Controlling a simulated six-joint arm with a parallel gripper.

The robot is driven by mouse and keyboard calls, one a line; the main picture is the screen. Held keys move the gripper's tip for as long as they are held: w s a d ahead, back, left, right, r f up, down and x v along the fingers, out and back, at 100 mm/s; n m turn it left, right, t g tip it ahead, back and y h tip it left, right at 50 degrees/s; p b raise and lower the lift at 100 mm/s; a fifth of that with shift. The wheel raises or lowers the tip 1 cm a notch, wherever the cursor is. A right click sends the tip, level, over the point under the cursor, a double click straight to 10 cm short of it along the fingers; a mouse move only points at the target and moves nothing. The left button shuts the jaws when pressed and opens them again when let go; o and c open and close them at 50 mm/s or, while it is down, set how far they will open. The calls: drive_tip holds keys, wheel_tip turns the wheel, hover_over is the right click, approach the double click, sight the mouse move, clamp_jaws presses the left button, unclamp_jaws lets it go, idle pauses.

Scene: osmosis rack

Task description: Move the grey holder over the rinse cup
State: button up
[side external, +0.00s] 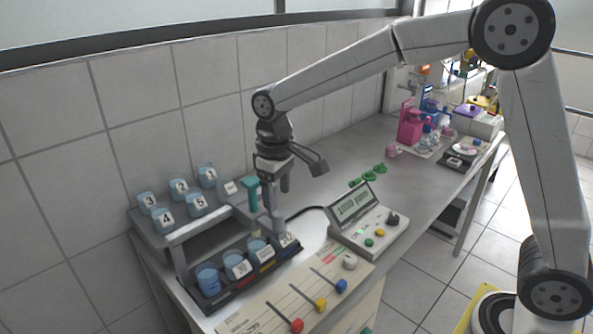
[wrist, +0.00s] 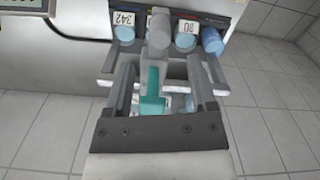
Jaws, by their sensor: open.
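My gripper (side external: 270,186) points down above the right end of the rack. In the wrist view its two fingers (wrist: 160,88) are open and apart, with a teal handle (wrist: 152,98) between them. A grey part with a rounded top (wrist: 158,32) adjoins the handle and seems to be the grey holder. The teal handle also shows in the side view (side external: 252,194). Whether the fingers touch it is unclear. Blue cups stand in the lower rack row; the leftmost cup (side external: 208,281) has no readable label and may be the rinse cup. It seems to be the right-hand cup (wrist: 212,41) in the wrist view.
Numbered cups (side external: 165,218) stand on the upper shelf by the tiled wall. A meter with a display (side external: 366,222) stands right of the rack. A panel with coloured slider knobs (side external: 300,300) lies in front.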

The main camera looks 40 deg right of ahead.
sight(277, 212)
drive_tip(key=shift+f, duration=3.15)
drive_tip(key=shift+c, duration=0.2)
clamp_jaws()
